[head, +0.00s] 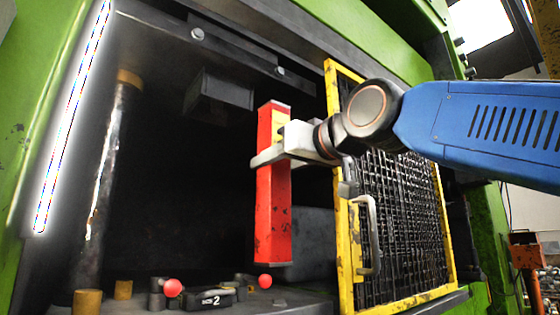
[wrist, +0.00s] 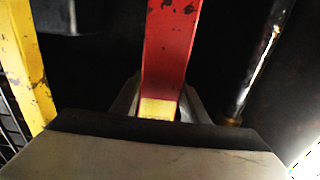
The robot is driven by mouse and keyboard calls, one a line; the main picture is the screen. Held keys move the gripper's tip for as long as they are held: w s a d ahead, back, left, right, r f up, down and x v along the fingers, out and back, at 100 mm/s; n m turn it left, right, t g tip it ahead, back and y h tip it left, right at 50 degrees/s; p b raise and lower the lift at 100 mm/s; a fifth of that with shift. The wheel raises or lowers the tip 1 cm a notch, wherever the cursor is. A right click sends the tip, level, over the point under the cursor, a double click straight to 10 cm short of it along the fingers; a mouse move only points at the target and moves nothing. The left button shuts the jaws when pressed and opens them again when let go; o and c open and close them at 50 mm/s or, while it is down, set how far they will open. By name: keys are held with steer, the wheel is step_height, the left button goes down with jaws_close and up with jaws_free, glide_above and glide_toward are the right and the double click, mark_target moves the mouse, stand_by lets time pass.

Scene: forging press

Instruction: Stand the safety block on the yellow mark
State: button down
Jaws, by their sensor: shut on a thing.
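The safety block is a tall red bar (head: 272,215) with a yellow label near its top. It hangs nearly upright inside the press opening. My gripper (head: 268,155) is shut on its upper part, coming in from the right. In the wrist view the red block (wrist: 170,45) rises between my fingers (wrist: 158,105), with a yellow patch at its near end. The block's lower end looks a little above the press bed (head: 290,300), but the exact gap is hard to tell. I cannot make out a yellow mark on the bed in either view.
A yellow-framed mesh gate (head: 346,240) with a handle stands just right of the block, below my arm. Red-knobbed parts (head: 265,281) and a dark piece marked 2 (head: 212,298) are on the bed. Yellow stubs (head: 87,302) and a steel column (head: 105,170) are at left.

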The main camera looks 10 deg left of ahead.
steer(key=w+a+f, duration=0.3)
steer(key=w+a, duration=0.4)
steer(key=w, duration=0.1)
steer(key=w+a+f, duration=0.3)
steer(key=w+a, duration=0.4)
steer(key=shift+w+f, duration=0.15)
steer(key=shift+w, duration=0.2)
stand_by(1.6)
steer(key=shift+s, duration=0.1)
stand_by(0.5)
steer(key=shift+f, duration=0.3)
stand_by(0.6)
steer(key=c, duration=1)
jaws_free()
steer(key=shift+f, duration=0.1)
steer(key=shift+f, duration=0.1)
